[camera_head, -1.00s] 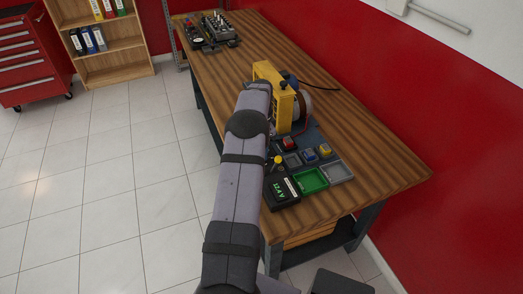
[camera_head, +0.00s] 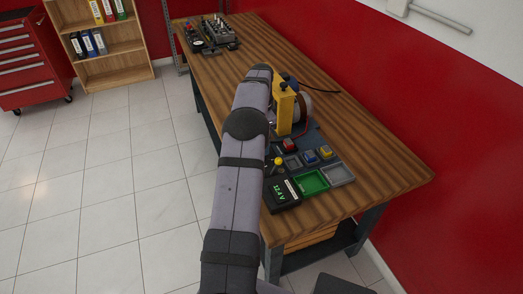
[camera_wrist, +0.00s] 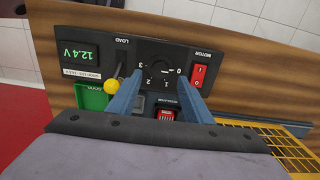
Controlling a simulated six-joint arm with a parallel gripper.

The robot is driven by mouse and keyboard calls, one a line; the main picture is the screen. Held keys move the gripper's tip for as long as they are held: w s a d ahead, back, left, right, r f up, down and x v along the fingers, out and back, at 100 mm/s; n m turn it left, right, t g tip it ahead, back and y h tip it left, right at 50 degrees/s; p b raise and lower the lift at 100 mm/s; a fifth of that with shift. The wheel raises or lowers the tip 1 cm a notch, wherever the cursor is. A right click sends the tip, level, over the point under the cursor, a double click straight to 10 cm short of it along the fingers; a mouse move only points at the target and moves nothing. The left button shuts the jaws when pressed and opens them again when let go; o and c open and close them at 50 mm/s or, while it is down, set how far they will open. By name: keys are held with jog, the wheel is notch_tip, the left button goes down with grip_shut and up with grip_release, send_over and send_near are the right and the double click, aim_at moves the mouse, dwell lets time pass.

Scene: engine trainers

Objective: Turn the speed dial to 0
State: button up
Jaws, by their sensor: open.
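The black speed dial (camera_wrist: 160,66) is in the wrist view, on a dark panel with the numbers 0 to 3 around it. I cannot read clearly which number its pointer meets. My gripper (camera_wrist: 161,82) is open, its two blue fingers pointing at the panel on either side of the dial's lower area. The fingers cover parts of the panel around the dial; I cannot tell whether they touch it. In the head view my arm hides the gripper and the dial.
Beside the dial are the red motor switch (camera_wrist: 199,75), the yellow-knobbed load lever (camera_wrist: 111,87) and a 12.4 V display (camera_wrist: 77,53). A red button (camera_wrist: 166,115) lies below. A yellow guard (camera_head: 284,108) and green tray (camera_head: 312,181) stand on the wooden bench (camera_head: 385,165).

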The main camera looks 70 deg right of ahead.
jog(key=shift+r, duration=1.1)
jog(key=w+a+r+n, duration=0.1)
jog(key=w+a+n, duration=0.5)
jog(key=w+a, duration=0.5)
jog(key=w+a+r+n, duration=0.2)
jog(key=w+a+n, duration=0.4)
jog(key=a, duration=0.9)
jog(key=s+a+n, duration=0.1)
jog(key=a+n, duration=0.5)
jog(key=a, duration=0.9)
jog(key=s+a+f+n, duration=0.4)
jog(key=s+a+n, duration=0.4)
jog(key=s+a, duration=0.3)
jog(key=shift+s+a+n, duration=0.25)
jog(key=shift+a+n, duration=0.15)
jog(key=shift+a, duration=0.75)
